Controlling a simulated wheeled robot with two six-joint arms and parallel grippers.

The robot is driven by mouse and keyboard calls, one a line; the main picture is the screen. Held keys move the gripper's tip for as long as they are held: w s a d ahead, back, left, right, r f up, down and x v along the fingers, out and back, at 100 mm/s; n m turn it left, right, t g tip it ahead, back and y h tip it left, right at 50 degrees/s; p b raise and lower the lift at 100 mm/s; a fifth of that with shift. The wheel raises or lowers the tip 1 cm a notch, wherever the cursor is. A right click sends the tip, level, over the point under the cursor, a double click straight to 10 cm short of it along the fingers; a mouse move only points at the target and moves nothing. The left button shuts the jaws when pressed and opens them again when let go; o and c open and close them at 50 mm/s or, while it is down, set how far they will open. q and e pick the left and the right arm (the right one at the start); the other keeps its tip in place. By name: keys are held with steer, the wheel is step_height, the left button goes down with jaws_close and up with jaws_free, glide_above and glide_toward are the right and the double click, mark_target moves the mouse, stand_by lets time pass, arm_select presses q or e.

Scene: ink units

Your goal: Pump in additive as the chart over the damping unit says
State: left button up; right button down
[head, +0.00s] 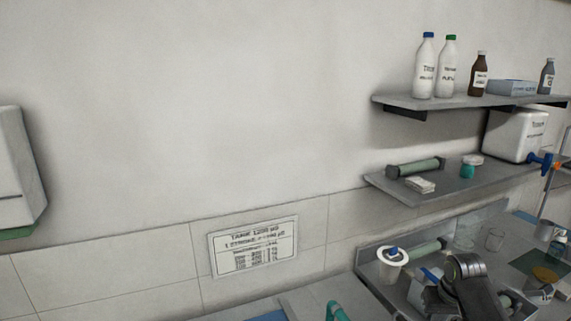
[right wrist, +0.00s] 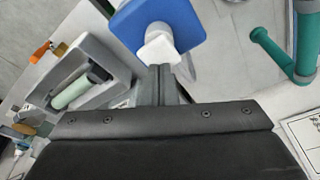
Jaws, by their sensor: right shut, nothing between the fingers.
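The chart (head: 254,247) is fixed to the tiled wall in the head view. Its heading seems to read "TANK 120…", with a "1 STROKE =" line and several rows below, too small to read surely. My right gripper (right wrist: 163,78) is shut and empty in the right wrist view. Its tips are close to a white knob-like piece on a blue square part (right wrist: 143,20); I cannot tell whether they touch. A green handle (right wrist: 306,40) stands at the right there, and a green handle (head: 337,312) shows at the head view's bottom edge. My left gripper is out of view.
Two shelves (head: 455,189) above hold bottles, a roller and a white canister (head: 515,135). A white dispenser (head: 18,165) hangs at left.

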steer(key=shift+f, duration=0.1)
steer(key=shift+f+b, duration=0.4)
steer(key=shift+f, duration=1)
steer(key=shift+r+p, duration=0.4)
steer(key=shift+r, duration=1.1)
step_height(320, 180, up, 6)
